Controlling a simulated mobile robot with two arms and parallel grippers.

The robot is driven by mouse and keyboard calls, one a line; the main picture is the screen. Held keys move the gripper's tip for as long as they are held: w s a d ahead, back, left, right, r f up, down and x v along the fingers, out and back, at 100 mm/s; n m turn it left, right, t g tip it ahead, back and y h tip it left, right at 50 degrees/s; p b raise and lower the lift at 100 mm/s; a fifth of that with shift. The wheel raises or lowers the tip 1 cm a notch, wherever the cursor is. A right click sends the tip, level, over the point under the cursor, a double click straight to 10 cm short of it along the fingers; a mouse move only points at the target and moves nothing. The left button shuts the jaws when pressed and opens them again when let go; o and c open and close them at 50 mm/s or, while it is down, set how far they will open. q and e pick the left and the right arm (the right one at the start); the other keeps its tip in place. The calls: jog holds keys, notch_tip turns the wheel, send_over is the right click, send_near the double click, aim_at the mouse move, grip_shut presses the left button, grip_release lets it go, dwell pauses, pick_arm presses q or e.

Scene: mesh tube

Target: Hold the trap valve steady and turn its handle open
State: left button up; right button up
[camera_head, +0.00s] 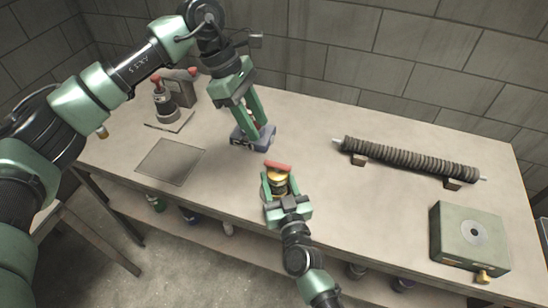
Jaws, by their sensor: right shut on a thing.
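The trap valve (279,184) has a brass-coloured body and a red handle (278,165) lying crosswise on top. It is near the front middle of the table. My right gripper (280,190) is shut on the valve body, with one green finger on each side of it. My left gripper (253,122) is farther back and slightly left, pointing down over a small blue-grey block (266,138). Its fingers are spread apart, and it is clear of the red handle. Whether it touches the block cannot be told.
A ribbed dark tube (410,160) lies on supports at the back right. A green box with a round disc (468,238) stands at the right. A dark square mat (170,162) and a red-topped device (165,103) are at the left. The table's middle right is clear.

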aim_at(277, 163)
pick_arm(q)
jog(key=x, duration=1.1)
jog(key=shift+d+f, duration=0.2)
grip_shut()
